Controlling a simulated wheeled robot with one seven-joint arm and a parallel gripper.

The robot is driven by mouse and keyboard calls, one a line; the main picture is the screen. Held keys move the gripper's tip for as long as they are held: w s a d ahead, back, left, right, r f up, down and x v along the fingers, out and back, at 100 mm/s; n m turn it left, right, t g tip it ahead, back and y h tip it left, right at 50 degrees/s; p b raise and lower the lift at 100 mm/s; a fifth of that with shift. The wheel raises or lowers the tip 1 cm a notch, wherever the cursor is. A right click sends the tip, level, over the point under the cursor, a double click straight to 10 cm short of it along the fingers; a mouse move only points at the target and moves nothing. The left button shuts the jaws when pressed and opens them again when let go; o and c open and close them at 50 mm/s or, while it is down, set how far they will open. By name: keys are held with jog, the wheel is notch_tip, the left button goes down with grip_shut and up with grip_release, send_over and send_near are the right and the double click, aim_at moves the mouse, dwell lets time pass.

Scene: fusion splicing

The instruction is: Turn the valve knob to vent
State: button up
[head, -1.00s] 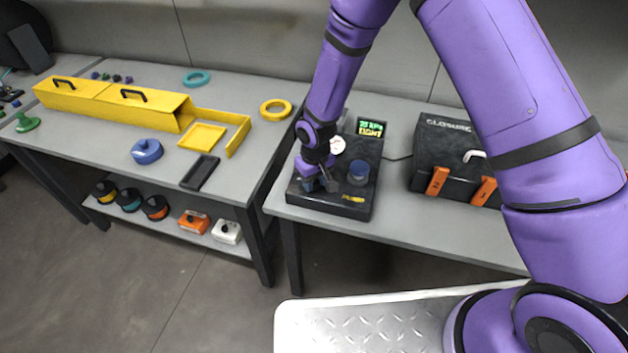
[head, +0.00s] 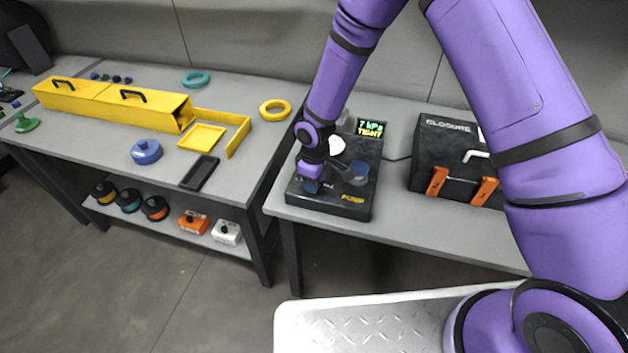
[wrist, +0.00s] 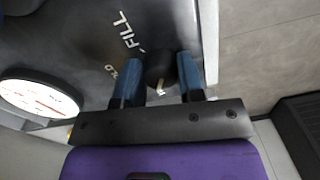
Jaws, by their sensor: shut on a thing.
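The valve knob (wrist: 157,66) is a small dark round knob with a white pointer mark, seen in the wrist view on the dark pump box (wrist: 70,45). My gripper (wrist: 160,78) has its two blue-padded fingers on either side of the knob and is shut on it. The white pointer faces the gripper's palm, away from the FILL lettering (wrist: 122,28). In the head view my gripper (head: 312,186) is low over the left part of the pump box (head: 335,208), and the knob is hidden there. The display (head: 371,128) reads 7 kPa, TIGHT.
A black closure box (head: 440,150) with orange clamps is to the right. The left table holds a yellow trough (head: 110,101).

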dwell(0.3)
jog(key=o, duration=0.9)
notch_tip(320, 180, up, 11)
jog(key=shift+w+d+f, duration=0.1)
jog(key=shift+w, duration=0.05)
